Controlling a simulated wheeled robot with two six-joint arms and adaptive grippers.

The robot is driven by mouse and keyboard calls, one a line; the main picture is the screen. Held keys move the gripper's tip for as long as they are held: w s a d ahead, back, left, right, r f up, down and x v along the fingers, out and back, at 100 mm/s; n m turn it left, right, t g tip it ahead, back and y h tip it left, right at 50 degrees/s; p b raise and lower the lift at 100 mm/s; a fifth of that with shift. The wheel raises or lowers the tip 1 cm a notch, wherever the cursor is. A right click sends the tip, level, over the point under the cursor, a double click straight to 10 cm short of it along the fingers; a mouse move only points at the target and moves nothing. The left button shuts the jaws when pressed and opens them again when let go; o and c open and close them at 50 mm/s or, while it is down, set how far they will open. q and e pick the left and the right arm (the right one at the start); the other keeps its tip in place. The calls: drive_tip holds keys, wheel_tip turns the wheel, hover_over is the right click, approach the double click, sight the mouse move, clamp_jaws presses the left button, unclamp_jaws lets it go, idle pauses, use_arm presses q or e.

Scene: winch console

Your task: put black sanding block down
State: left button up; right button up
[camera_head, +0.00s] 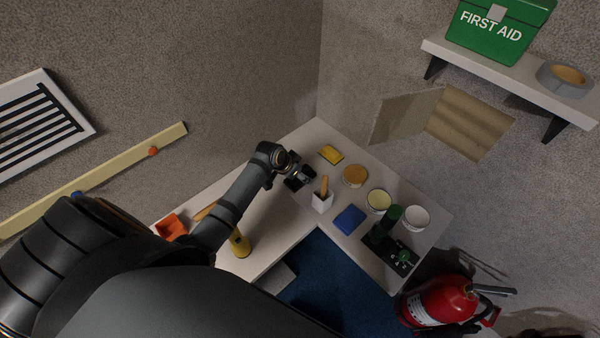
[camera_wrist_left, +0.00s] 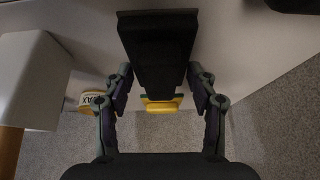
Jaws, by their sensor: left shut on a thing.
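My left gripper (camera_head: 302,174) reaches over the far end of the white worktop (camera_head: 290,222) in the head view. In the left wrist view the left gripper (camera_wrist_left: 160,82) is shut on the black sanding block (camera_wrist_left: 158,50), with one finger on each side of it. In the head view the block (camera_head: 293,184) shows only as a dark shape by the fingers. Whether it touches the worktop I cannot tell. My right gripper is in neither view.
A yellow sponge (camera_head: 331,154), a tan-topped tin (camera_head: 355,176), a blue block (camera_head: 349,219), and a black control panel (camera_head: 388,253) stand further right. A yellow bottle (camera_head: 239,243) stands nearer me.

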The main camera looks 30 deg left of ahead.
use_arm(q)
drive_tip(key=o, duration=1.3)
drive_tip(key=shift+r, duration=0.2)
drive_tip(key=b+v, duration=0.1)
drive_tip(key=v, duration=1)
drive_tip(key=shift+s+r, duration=0.2)
drive_tip(key=shift+r, duration=0.1)
drive_tip(key=shift+a, duration=0.1)
